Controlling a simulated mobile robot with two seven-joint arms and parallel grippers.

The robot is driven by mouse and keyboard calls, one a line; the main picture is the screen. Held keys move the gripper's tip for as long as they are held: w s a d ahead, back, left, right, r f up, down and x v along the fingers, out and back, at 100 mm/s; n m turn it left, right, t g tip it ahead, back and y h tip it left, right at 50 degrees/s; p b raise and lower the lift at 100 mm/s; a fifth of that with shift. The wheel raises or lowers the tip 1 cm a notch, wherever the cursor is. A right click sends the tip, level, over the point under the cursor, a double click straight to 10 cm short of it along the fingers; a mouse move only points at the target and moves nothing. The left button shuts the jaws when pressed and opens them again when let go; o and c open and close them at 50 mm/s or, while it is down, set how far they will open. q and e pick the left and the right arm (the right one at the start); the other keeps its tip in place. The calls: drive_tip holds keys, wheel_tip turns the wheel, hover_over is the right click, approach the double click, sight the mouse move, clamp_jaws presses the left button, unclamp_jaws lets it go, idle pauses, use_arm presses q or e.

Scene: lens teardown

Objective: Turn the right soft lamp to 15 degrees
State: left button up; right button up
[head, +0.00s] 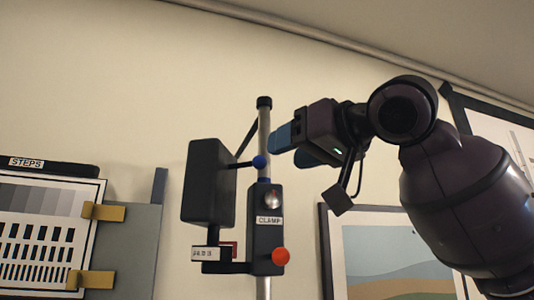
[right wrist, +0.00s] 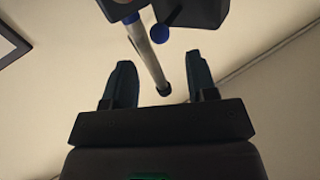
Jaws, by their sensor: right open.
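The soft lamp is a dark box-shaped head (head: 208,182) on the left side of a pale upright pole (head: 264,130). A blue ball (head: 260,161) sits by the pole at the lamp's upper right; it also shows in the right wrist view (right wrist: 159,33). Below it, a black block (head: 266,240) labelled CLAMP carries a silver knob and an orange-red knob (head: 280,257). My right gripper (head: 281,147) is open and empty, just right of the pole near the blue ball. In the right wrist view, the pole's capped end (right wrist: 164,89) appears between its fingers. My left gripper is not in view.
A STEPS chart (head: 45,235) with brass-coloured clips stands on a grey board (head: 135,245) at the left. A framed picture (head: 385,255) hangs behind my right arm. The wall above the lamp is bare.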

sight(265, 160)
drive_tip(key=shift+p+x, duration=0.7)
drive_tip(key=shift+x, duration=2.2)
clamp_jaws()
